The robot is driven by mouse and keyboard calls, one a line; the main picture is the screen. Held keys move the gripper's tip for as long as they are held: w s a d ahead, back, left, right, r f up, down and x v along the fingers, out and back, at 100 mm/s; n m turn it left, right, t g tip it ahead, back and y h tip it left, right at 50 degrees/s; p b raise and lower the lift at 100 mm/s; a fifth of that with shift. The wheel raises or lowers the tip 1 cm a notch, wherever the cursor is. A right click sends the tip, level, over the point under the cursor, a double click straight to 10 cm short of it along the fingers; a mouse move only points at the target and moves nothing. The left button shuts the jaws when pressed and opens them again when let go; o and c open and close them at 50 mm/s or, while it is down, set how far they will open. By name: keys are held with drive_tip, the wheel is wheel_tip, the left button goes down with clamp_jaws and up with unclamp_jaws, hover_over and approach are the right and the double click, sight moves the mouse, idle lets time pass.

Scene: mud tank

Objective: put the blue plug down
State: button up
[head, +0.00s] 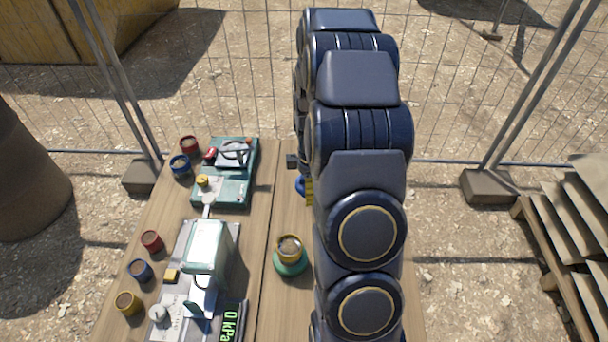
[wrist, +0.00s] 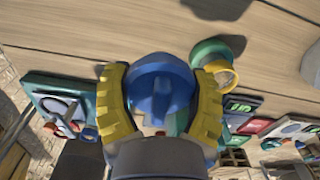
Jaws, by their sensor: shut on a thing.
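The blue plug (wrist: 158,85) is held between the two yellow ribbed fingers of my gripper (wrist: 161,76) in the wrist view. In the head view only a little of the blue plug (head: 300,184) and a yellow finger show beside my arm, which hides the rest of the gripper. The gripper is shut on the plug and is over the far right part of the wooden table (head: 262,190). I cannot tell how high the plug is above the table.
A green base with a yellow ring-shaped piece (head: 289,255) stands on the table nearer me. Two teal devices (head: 235,190) (head: 208,245) and several red, blue and yellow cups (head: 140,269) fill the left side. A wire fence (head: 240,110) stands behind.

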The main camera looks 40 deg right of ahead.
drive_tip(key=shift+s+a+r, duration=0.2)
drive_tip(key=shift+s+a, duration=0.05)
drive_tip(key=shift+w+a+r, duration=0.2)
drive_tip(key=shift+w+r, duration=0.05)
drive_tip(key=shift+w, duration=0.1)
drive_tip(key=w+a+r+m, duration=0.5)
drive_tip(key=a+r, duration=0.2)
drive_tip(key=a, duration=0.4)
drive_tip(key=w+a+r+m, duration=0.5)
drive_tip(key=a+r, duration=0.3)
drive_tip(key=a, duration=0.4)
drive_tip(key=shift+r, duration=0.15)
drive_tip(key=s+d+f+n, duration=0.3)
drive_tip(key=d+f, duration=0.2)
drive_tip(key=d, duration=0.2)
drive_tip(key=s+d+f+n, duration=0.3)
drive_tip(key=s+d+f, duration=0.1)
drive_tip(key=d, duration=0.4)
drive_tip(key=s+d+f+n, duration=0.3)
drive_tip(key=d+f+n, duration=0.1)
drive_tip(key=d+f, duration=0.3)
drive_tip(key=shift+s+d, duration=0.35)
drive_tip(key=shift+d, duration=0.4)
drive_tip(key=shift+r, duration=0.1)
